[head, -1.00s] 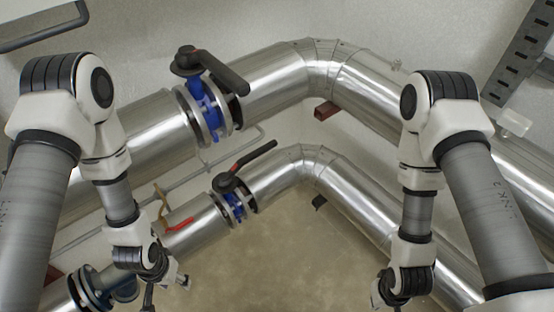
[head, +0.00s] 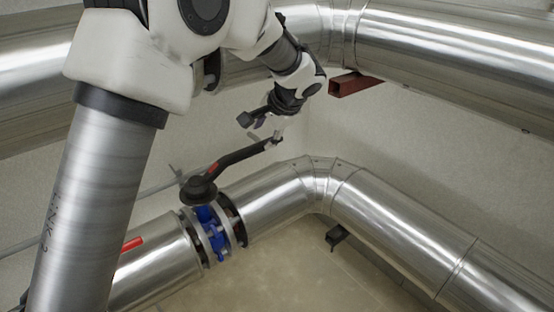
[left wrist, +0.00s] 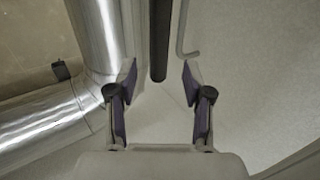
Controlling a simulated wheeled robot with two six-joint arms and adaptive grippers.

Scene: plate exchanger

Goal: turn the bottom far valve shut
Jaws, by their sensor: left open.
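The bottom far valve has a blue body (head: 212,236) on the lower silver pipe, with a long black handle (head: 232,160) carrying a red mark. The handle slants up and right from its hub, out across the pipe. My left gripper (head: 262,128) is open at the free end of the handle. In the left wrist view, the dark handle (left wrist: 159,35) reaches down between the two fingertips of the left gripper (left wrist: 159,76), with a gap on both sides. My left arm covers part of the left side. My right gripper is out of view.
The upper silver pipe (head: 440,50) runs behind and above my left gripper. A red-brown bracket (head: 353,84) sticks out under it. A red lever (head: 132,244) shows beside my left arm. The lower pipe (head: 400,240) bends away right, with bare wall above it.

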